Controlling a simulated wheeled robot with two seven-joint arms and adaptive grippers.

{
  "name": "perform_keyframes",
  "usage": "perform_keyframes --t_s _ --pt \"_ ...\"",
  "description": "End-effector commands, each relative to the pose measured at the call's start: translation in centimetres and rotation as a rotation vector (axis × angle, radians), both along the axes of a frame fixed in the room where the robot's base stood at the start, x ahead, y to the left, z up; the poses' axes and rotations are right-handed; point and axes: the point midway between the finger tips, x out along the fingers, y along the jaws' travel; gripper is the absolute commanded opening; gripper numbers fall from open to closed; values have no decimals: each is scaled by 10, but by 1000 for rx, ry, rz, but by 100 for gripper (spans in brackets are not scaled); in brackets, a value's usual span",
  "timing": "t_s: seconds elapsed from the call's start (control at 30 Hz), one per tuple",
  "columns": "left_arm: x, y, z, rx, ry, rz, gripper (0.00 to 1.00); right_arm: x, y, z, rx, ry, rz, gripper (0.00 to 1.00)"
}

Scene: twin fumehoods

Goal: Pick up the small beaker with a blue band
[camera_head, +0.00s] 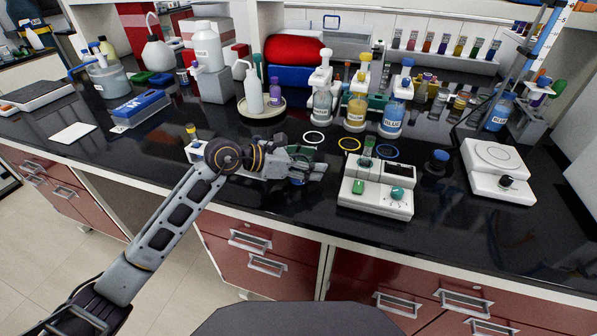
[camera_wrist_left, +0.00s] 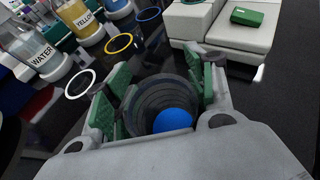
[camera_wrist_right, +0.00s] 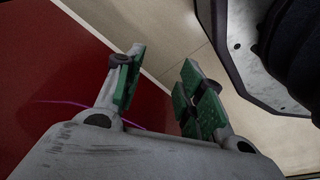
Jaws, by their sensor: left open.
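My left gripper (camera_head: 308,170) is low over the black bench, left of the white hotplate-like device. In the left wrist view its green-padded fingers (camera_wrist_left: 163,85) are open, one on each side of a small dark, see-through round vessel (camera_wrist_left: 160,98). A round blue patch (camera_wrist_left: 173,120) shows in the vessel; I cannot make out a band. Contact between pads and vessel cannot be told. In the head view the gripper largely hides the vessel. My right gripper (camera_wrist_right: 160,85) shows only in its own wrist view, open and empty before a red cabinet front.
The white device with a green button (camera_head: 376,190) stands close right of the left gripper. Behind are the WATER (camera_head: 322,104), YELLOW (camera_head: 356,108) and BLUE (camera_head: 392,116) bottles, with flat white, yellow and blue rings before them. A white balance (camera_head: 497,172) stands at right.

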Motion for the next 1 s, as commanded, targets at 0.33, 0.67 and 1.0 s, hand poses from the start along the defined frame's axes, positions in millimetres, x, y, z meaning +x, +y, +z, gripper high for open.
perform_keyframes --t_s 0.33,0.67,1.0 --pt "2 -4 -1 0 -1 0 55 -6 0 -2 0 9 0 39" --pt "1 -4 -2 0 -1 0 45 -6 1 -2 0 10 -1 39" --pt "2 -4 -1 0 -1 0 13 -4 2 -2 2 7 0 39"
